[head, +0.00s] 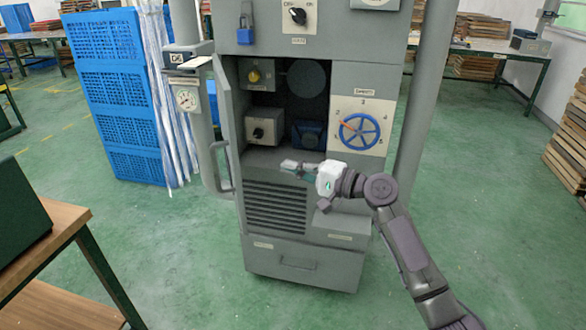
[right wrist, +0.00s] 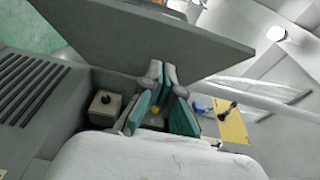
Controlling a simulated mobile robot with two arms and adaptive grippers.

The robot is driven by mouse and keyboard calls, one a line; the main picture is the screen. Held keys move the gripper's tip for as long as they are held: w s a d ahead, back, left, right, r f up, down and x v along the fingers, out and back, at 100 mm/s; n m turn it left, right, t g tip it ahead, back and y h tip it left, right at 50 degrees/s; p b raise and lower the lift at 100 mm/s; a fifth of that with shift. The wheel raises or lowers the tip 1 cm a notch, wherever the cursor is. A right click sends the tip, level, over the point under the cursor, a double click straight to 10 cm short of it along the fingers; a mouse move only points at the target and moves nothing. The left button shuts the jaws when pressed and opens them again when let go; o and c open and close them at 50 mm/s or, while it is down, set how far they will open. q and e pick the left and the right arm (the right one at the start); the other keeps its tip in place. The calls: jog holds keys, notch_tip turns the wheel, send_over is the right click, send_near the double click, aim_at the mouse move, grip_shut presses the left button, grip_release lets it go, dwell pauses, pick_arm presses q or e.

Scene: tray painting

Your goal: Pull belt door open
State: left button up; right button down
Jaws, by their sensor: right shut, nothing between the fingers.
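The grey belt door (head: 226,120) stands swung open on the left side of the grey machine. Its bar handle (head: 216,172) is on the outer face. The open compartment (head: 290,140) shows boxes and knobs inside. My right gripper (head: 287,165) is in front of the compartment's lower edge, to the right of the door and apart from the handle. In the right wrist view its fingers (right wrist: 163,75) are drawn together with nothing held. A large grey panel (right wrist: 130,35), apparently the door, spans the top of that view. My left gripper is not in view.
A blue handwheel (head: 361,130) is on the panel right of the compartment. A gauge (head: 187,99) and stacked blue crates (head: 110,90) stand left of the door. A wooden-topped bench (head: 50,245) is at the lower left. The green floor is open on the right.

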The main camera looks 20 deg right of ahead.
jog(key=w+a+p, duration=0.2)
jog(key=w+a, duration=0.3)
jog(key=a, duration=0.3)
jog(key=shift+w, duration=0.15)
